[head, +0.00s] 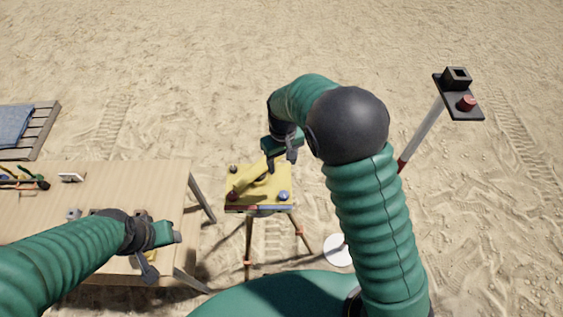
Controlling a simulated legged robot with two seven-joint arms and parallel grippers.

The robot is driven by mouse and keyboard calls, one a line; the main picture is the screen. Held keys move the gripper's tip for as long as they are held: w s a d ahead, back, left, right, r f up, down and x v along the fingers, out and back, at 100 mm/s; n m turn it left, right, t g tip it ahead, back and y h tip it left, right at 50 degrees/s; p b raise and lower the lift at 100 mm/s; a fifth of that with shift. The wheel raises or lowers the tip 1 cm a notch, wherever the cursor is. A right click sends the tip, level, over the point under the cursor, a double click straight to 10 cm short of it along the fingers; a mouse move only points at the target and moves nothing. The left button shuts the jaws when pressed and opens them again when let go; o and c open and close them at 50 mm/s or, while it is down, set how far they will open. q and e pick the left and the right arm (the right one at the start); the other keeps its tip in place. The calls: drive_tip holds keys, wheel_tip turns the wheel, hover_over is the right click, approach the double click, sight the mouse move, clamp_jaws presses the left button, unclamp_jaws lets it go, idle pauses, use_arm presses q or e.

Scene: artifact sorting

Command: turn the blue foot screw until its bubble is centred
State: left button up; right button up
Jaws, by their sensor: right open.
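A yellow levelling instrument (258,190) stands on a tripod (249,238) in the middle of the head view. The blue foot screw (284,196) is at its front right corner. A strip with red and blue parts (272,208) runs along the front edge; any bubble is too small to make out. My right gripper (281,162) is open and points down over the back right part of the yellow plate, behind the blue screw and apart from it. My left gripper (149,268) hangs over the table at the left; its jaws are unclear.
A wooden table (130,185) with small items stands left of the tripod. A pole with a black plate (460,105) bearing a red knob stands at the right. A white disc (338,250) lies on the sand. A pallet with blue cloth (14,125) is at the far left.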

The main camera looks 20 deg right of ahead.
drive_tip(key=shift+d+r, duration=0.25)
drive_tip(key=shift+r, duration=1)
drive_tip(key=shift+a, duration=0.1)
